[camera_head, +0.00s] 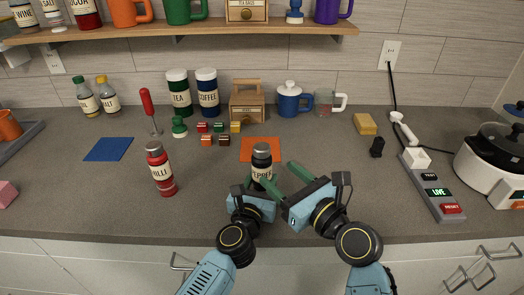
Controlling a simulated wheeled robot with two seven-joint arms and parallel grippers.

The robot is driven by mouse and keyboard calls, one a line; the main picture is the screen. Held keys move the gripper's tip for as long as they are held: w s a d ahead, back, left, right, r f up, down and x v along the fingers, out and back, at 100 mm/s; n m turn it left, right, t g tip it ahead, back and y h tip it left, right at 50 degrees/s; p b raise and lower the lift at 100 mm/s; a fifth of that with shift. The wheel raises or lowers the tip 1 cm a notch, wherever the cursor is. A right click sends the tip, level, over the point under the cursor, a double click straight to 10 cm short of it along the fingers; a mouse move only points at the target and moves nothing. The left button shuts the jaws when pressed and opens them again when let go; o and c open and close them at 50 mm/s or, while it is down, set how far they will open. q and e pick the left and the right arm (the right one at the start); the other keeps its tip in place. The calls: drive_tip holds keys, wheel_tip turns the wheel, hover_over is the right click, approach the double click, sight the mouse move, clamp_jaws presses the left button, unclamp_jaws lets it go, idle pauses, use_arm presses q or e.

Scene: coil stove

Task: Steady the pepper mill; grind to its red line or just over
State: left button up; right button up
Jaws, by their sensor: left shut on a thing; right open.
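The pepper mill (262,159) is a dark, upright cylinder with a grey top and a pale, partly covered label, standing at the front middle of the counter. My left gripper (257,185) is shut on its lower body, its fingers mostly hidden. My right gripper (277,174) is open just right of the mill, its green fingers pointing up and left, one near the mill's side. I cannot tell whether that finger touches it. No red line can be made out on the mill.
A blue mat (108,149) is far left. A power strip (437,190) and white cooker (493,178) stand right.

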sight(255, 144)
drive_tip(key=w+d+r+n+g+y, duration=0.1)
drive_tip(key=w+d+n+g+y, duration=0.2)
drive_tip(key=x, duration=1.1)
drive_tip(key=shift+w+a+r, duration=0.1)
drive_tip(key=shift+a+r, duration=0.05)
drive_tip(key=shift+a, duration=0.3)
drive_tip(key=shift+c, duration=0.3)
drive_tip(key=c, duration=0.9)
drive_tip(key=shift+c, duration=0.2)
